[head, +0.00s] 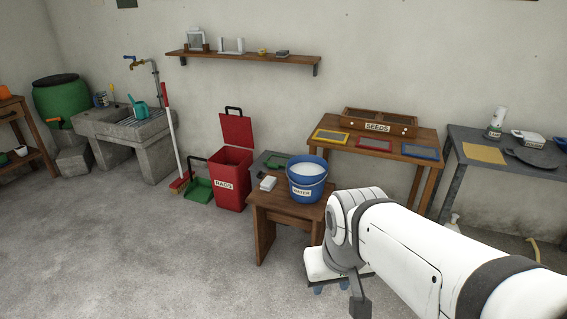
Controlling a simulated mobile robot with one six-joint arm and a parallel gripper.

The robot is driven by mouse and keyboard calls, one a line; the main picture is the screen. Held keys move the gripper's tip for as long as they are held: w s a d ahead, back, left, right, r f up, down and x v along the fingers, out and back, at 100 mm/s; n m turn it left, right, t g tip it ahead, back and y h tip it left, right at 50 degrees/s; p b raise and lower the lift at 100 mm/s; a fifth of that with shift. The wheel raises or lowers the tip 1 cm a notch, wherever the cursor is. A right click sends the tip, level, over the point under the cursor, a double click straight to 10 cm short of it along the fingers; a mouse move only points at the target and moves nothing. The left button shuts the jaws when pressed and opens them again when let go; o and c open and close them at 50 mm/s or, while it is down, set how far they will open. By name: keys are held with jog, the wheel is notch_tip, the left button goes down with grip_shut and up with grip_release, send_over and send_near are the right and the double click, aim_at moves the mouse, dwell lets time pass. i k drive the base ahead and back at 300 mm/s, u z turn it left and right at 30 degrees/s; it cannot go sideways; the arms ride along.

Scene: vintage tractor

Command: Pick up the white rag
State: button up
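A small folded white cloth, which looks like the white rag (267,183), lies on the low wooden table (268,218) near its left front, left of a blue bucket (307,183) labelled WATER. My white arm reaches in from the lower right. My gripper (341,291) hangs at its end, in front of and to the right of the low table, apart from the rag. Its fingers are small and partly hidden by the arm, so I cannot tell whether it is open.
An open red bin (230,181) labelled RAGS stands left of the table, with a green dustpan (199,189) and a broom (171,135) beyond. A seed table (426,142) and a grey bench (462,165) stand at the right. The floor at front left is clear.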

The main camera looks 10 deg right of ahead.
aim_at(268, 184)
jog(key=u, duration=0.5)
jog(key=i, duration=0.85)
jog(key=u, duration=0.35)
jog(key=i, duration=1.55)
jog(key=z, duration=0.95)
jog(key=i, duration=0.8)
jog(key=z, duration=0.55)
